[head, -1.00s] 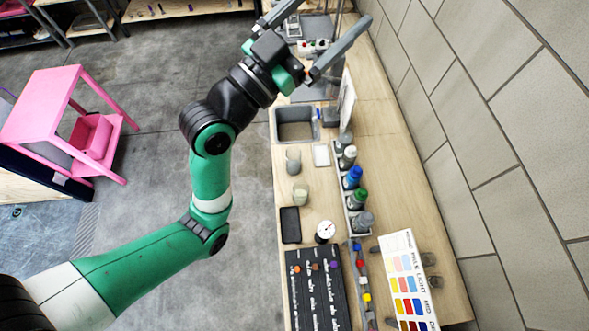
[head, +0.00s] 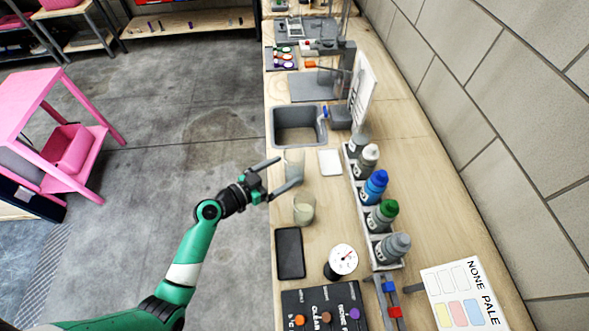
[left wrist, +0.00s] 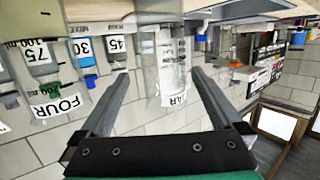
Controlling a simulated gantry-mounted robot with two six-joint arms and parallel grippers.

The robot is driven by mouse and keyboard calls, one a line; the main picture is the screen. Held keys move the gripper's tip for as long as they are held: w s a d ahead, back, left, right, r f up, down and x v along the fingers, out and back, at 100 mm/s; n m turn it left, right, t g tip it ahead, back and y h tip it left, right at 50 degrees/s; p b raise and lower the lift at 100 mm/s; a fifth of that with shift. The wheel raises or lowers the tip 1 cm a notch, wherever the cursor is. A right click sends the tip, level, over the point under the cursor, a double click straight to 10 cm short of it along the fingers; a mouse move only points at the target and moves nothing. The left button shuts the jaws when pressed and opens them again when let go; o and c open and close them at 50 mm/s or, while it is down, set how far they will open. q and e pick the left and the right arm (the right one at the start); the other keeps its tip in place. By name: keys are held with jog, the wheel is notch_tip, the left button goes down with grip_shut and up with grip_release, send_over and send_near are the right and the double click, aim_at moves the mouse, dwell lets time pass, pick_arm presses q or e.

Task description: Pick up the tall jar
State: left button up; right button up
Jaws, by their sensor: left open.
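A clear tall jar (head: 294,163) stands on the wooden bench, just in front of the sink. A second jar (head: 304,209), shorter, with pale contents, stands nearer on the bench. My left gripper (head: 287,172) is open, its fingers pointing at the tall jar, one on the far side and one on the near side. In the left wrist view, which is upside down, the clear jar (left wrist: 168,72) with a partly readable label appears between the open fingers (left wrist: 160,95). I cannot tell whether the fingers touch it. My right gripper is not in view.
A rack of several capped bottles (head: 375,187) runs along the right. A white pad (head: 330,162) lies beside the tall jar. The sink (head: 295,127) is behind it. A black tray (head: 290,254), a dial gauge (head: 342,260) and a colour chart (head: 463,296) are nearer.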

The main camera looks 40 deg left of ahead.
pick_arm(q)
jog(key=x, duration=0.3)
jog(key=b+x, duration=0.1)
jog(key=x, duration=0.4)
jog(key=shift+w+a+f+b, duration=0.1)
jog(key=shift+a+f+b, duration=0.15)
jog(key=shift+b, duration=0.15)
jog(key=shift+c, duration=0.2)
jog(key=shift+r, duration=0.1)
jog(key=c, duration=1.5)
jog(key=shift+r+p, duration=2.5)
jog(key=shift+r, duration=2.5)
